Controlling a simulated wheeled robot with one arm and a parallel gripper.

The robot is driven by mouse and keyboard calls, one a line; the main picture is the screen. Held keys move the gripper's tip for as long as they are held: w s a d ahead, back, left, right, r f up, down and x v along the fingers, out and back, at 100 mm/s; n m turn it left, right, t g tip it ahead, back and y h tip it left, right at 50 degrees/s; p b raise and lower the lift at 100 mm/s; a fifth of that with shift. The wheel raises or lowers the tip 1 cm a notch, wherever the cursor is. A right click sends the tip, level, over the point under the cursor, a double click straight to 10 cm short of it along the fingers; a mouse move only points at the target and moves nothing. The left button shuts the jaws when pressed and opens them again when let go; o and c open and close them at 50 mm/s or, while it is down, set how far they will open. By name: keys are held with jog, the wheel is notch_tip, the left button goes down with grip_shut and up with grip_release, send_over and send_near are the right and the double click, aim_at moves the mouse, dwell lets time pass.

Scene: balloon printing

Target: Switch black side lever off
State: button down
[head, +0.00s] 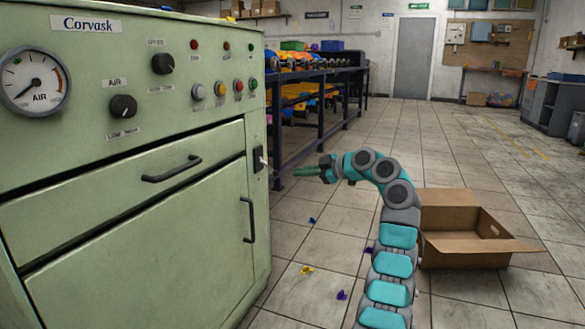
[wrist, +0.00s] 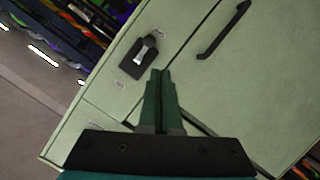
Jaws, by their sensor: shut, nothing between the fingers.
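The black side lever (head: 261,160) sits on a dark plate on the narrow right side of the pale green machine (head: 130,200). In the wrist view the lever (wrist: 147,45) shows a dark round knob and a silvery shaft on a black plate (wrist: 132,64), with small labels at two of its corners. Its setting cannot be read. My gripper (head: 297,172) is shut and empty, to the right of the lever in the head view and apart from it. In the wrist view the green fingertips (wrist: 160,74) lie together just below the plate.
A black door handle (wrist: 224,30) stands out near the lever. The machine front has a gauge (head: 35,80), knobs and buttons. A dark rack (head: 320,100) stands behind. An open cardboard box (head: 465,250) and several small coloured scraps lie on the tiled floor.

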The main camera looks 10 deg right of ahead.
jog(key=shift+s+d+f, duration=0.7)
jog(key=shift+s+d, duration=0.2)
jog(key=shift+s, duration=0.05)
jog(key=shift+r, duration=0.15)
